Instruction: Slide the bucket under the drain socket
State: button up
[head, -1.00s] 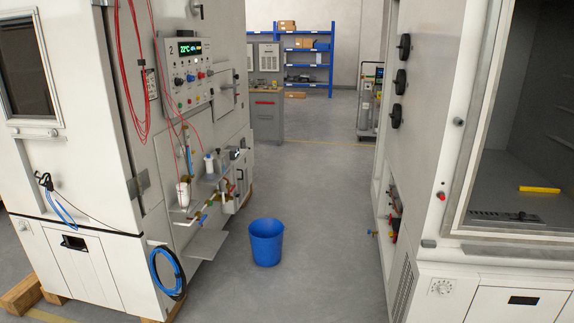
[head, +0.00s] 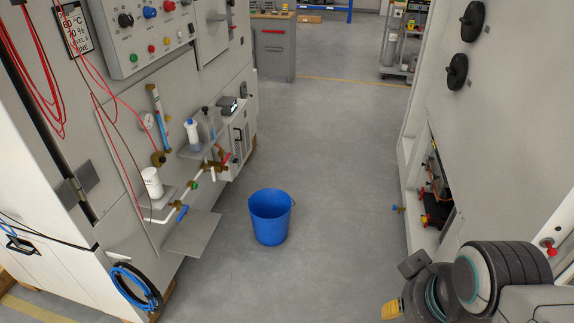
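A blue bucket (head: 270,218) stands upright on the grey floor in the aisle, with its handle down at the right rim. It is to the right of the left cabinet and apart from its low metal shelf. I cannot tell for sure which fitting is the drain socket; pipes and valves (head: 182,208) with blue, green and red parts run along the cabinet's lower side. Part of my arm shows at the lower right, with a small dark and yellow end piece. My gripper's fingers are not clearly visible, and nothing of mine touches the bucket.
A bare metal shelf (head: 192,234) juts from the left cabinet (head: 110,160) low down, left of the bucket. A coil of blue and black hose (head: 135,287) hangs at its corner. The right cabinet (head: 490,120) bounds the aisle. The floor (head: 330,150) around the bucket is clear.

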aim_at(270, 209)
jog(key=i, duration=2.75)
jog(key=u, duration=3.85)
